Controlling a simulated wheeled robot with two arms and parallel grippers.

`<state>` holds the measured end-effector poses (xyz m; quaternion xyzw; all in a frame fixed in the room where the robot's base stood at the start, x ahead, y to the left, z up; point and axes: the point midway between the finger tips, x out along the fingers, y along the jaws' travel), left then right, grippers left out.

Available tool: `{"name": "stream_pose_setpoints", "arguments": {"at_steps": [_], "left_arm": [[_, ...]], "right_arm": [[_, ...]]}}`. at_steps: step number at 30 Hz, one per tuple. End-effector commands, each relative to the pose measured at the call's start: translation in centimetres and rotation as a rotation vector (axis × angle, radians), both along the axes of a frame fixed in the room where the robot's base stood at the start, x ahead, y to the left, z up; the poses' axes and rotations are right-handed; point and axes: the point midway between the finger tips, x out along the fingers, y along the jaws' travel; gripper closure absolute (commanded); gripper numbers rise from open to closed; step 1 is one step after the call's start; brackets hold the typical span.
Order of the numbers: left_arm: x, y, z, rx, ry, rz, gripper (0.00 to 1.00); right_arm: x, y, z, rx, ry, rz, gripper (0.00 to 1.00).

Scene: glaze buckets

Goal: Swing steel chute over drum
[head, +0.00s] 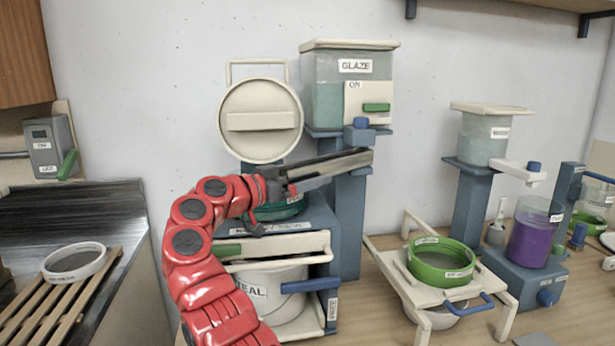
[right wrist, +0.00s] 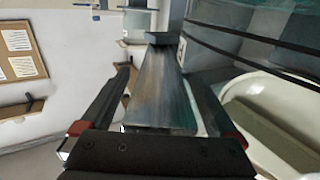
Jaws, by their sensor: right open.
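The steel chute (head: 328,165) is a long grey metal trough. It reaches from a blue pivot by the glaze tank (head: 330,100) leftward to my right gripper (head: 283,188). In the right wrist view the chute (right wrist: 165,85) runs away between the two dark fingers of my right gripper (right wrist: 165,92). The jaws are open around it, with gaps visible at the sides. A round teal-topped vessel (head: 285,211), perhaps the drum, sits below the chute on a blue stand, partly hidden by my right arm. My left gripper is not in view.
A round cream lid (head: 260,120) stands raised behind my right gripper. A white bucket labelled TEAL (head: 296,309) stands under the blue stand. A green sieve (head: 442,261) on a cream frame and a purple container (head: 535,230) stand to the right.

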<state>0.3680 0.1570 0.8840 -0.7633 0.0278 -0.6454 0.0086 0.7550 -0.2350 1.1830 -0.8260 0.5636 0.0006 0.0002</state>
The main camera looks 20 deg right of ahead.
Motion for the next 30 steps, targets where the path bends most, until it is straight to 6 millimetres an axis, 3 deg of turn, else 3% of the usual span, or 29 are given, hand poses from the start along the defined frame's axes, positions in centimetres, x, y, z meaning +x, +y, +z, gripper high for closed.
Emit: {"name": "stream_pose_setpoints", "arguments": {"at_steps": [5, 18, 24, 30], "left_arm": [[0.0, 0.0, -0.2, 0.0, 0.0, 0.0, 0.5], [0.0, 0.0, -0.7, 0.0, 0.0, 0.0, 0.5], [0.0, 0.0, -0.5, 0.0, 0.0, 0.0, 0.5], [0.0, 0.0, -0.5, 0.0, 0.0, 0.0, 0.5]], "right_arm": [[-1.1, 3.1, -0.1, -0.001, 0.0, 0.005, 0.05], [-5.2, 13.4, 0.1, -0.004, 0.001, 0.002, 0.05], [-5.9, 15.4, 0.0, -0.001, 0.001, 0.003, 0.05], [-6.2, 15.8, -0.1, -0.002, 0.001, 0.001, 0.05]]}}
